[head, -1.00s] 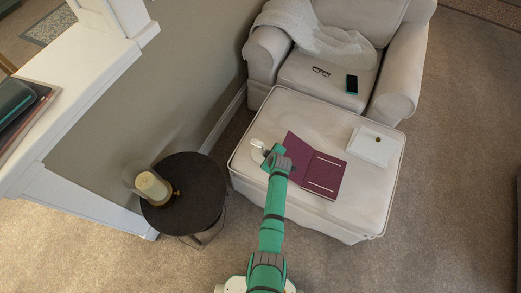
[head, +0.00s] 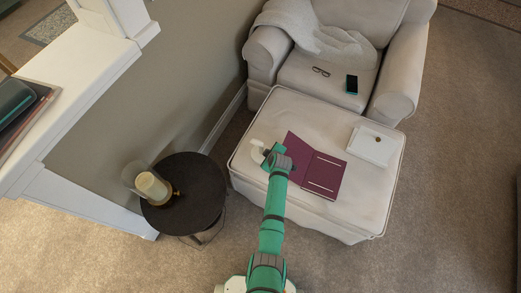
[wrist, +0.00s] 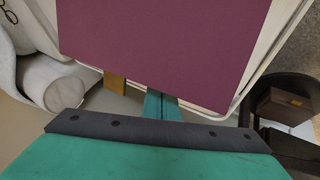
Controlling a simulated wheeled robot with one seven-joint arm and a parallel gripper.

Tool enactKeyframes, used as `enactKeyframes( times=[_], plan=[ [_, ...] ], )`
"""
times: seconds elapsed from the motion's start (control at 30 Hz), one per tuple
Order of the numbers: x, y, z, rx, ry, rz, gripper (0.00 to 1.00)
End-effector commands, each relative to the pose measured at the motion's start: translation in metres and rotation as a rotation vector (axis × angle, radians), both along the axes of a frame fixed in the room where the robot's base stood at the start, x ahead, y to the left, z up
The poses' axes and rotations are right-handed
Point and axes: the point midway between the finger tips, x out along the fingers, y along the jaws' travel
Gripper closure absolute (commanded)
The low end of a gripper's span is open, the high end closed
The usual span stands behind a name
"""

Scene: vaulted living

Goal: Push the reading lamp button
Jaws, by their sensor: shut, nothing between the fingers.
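The gripper is shut with nothing held. A glass-domed cream cylinder (head: 153,187), also lamp-like, stands on the side table.
The cream ottoman (head: 350,215) also bears a white box (head: 372,147). The armchair (head: 401,85) behind it holds a throw (head: 318,33), glasses (head: 321,71) and a phone (head: 351,84). The round black side table (head: 203,190) stands left. Carpet at the right is clear.

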Motion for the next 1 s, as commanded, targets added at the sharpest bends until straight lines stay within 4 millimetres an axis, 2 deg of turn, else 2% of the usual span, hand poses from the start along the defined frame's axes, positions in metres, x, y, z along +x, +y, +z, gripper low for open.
enactKeyframes(
  times=[0.27,1.0],
  plan=[
    [0.000,0.000,0.002,0.000,-0.001,0.000,1.00],
    [0.000,0.000,0.059,0.000,0.000,0.000,1.00]
  ],
)
